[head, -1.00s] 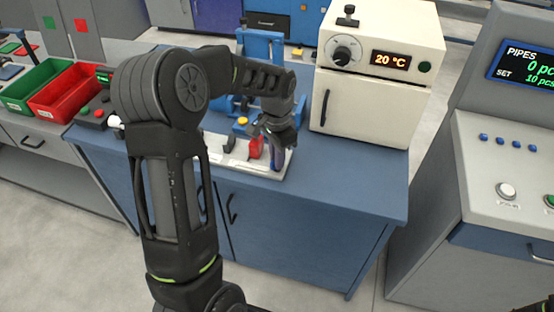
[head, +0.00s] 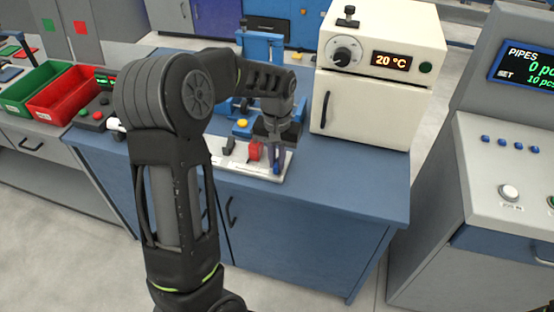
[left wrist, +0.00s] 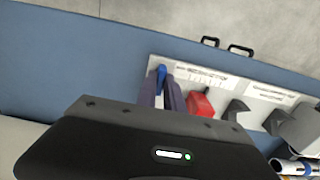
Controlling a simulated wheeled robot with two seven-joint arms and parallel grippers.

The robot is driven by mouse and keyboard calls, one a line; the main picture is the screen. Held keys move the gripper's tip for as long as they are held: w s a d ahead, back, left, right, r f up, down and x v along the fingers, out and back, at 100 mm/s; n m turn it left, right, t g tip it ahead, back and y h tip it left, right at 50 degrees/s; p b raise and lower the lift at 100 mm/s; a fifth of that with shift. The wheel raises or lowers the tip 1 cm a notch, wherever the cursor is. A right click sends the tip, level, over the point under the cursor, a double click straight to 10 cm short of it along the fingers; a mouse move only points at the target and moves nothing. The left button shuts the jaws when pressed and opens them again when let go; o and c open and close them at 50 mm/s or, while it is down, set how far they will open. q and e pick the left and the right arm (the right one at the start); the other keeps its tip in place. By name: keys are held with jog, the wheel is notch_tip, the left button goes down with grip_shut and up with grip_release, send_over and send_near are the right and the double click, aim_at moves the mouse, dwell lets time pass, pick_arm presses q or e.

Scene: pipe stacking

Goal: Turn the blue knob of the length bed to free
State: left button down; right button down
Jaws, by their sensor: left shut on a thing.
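The blue knob (left wrist: 161,73) stands near the end of the white base plate of the length bed (left wrist: 215,80) in the left wrist view. My left gripper (left wrist: 161,92) is shut on it, with one dark finger on each side. In the head view my left gripper (head: 276,168) points down at the right end of the white base plate (head: 232,169). The fingers mostly hide the blue knob there, so its setting cannot be read. My right gripper is not in view.
A white oven (head: 370,100) stands close on the right. Green (head: 38,80) and red (head: 70,93) bins are at the left. The front right bench top is clear.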

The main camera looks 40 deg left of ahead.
aim_at(277, 162)
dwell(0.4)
pick_arm(q)
jog(key=c, duration=1.5)
grip_release()
jog(key=shift+o, duration=0.2)
jog(key=shift+r, duration=0.1)
notch_tip(277, 162, up, 8)
jog(key=shift+f, duration=0.15)
jog(key=shift+f, duration=0.1)
